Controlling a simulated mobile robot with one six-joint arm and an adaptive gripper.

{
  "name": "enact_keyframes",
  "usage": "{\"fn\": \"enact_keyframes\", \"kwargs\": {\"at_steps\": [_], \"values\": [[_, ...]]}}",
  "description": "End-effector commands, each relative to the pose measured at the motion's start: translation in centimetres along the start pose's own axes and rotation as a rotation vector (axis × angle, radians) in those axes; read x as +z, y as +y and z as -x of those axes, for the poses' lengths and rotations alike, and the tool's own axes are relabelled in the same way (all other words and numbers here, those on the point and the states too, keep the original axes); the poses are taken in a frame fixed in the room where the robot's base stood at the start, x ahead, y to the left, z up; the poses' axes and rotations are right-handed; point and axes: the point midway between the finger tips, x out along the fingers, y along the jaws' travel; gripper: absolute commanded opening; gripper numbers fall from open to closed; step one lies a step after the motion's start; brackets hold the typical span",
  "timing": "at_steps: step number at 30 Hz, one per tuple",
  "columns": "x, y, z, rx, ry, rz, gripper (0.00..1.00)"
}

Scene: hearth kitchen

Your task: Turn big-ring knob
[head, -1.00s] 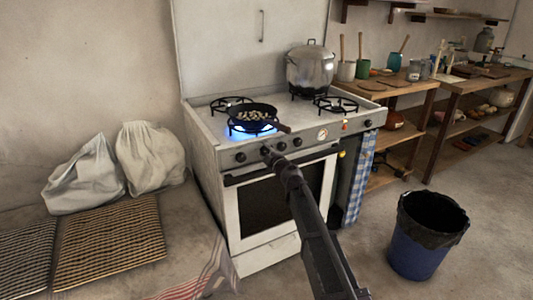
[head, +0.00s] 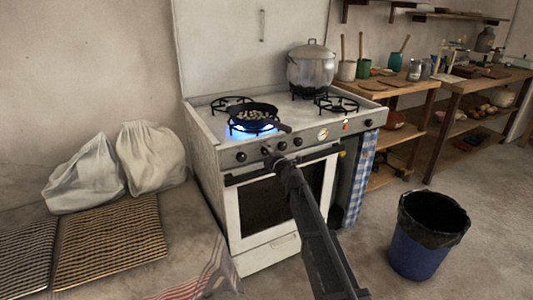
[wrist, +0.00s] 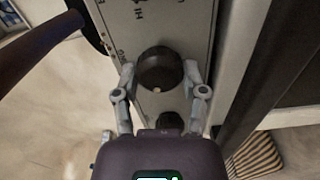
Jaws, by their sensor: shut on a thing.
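My gripper (wrist: 158,92) is shut on a round dark knob (wrist: 160,68) on the stove's front panel, with one finger on each side of it in the wrist view. A pale mark shows on the knob's near edge. In the head view my gripper (head: 268,152) reaches the panel and mostly hides this knob. A blue flame (head: 240,133) burns under a dark pan (head: 254,118) on the front left burner. The pan holds small pale pieces. Other knobs (head: 298,141) sit along the panel.
A lidded metal pot (head: 312,70) stands on a rear burner. The pan's handle (head: 284,128) reaches over the panel's edge near my gripper. The oven door handle (head: 235,180) runs below. A blue bin (head: 428,238) stands on the floor at right.

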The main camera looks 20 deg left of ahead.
Motion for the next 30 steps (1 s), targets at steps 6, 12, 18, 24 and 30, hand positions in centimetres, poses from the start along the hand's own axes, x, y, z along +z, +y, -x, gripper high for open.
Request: {"fn": "enact_keyframes", "kwargs": {"at_steps": [6, 12, 18, 24, 30], "values": [[-0.1, 0.0, -0.2, 0.000, 0.003, -0.002, 0.89], [0.0, 0.0, -0.1, 0.000, 0.001, -0.002, 0.89], [0.0, 0.0, 0.0, 0.000, 0.000, -0.002, 0.89], [0.0, 0.0, 0.7, 0.000, 0.000, -0.002, 0.89], [-0.1, 0.0, 2.9, 0.000, 0.000, -0.002, 0.89]]}}
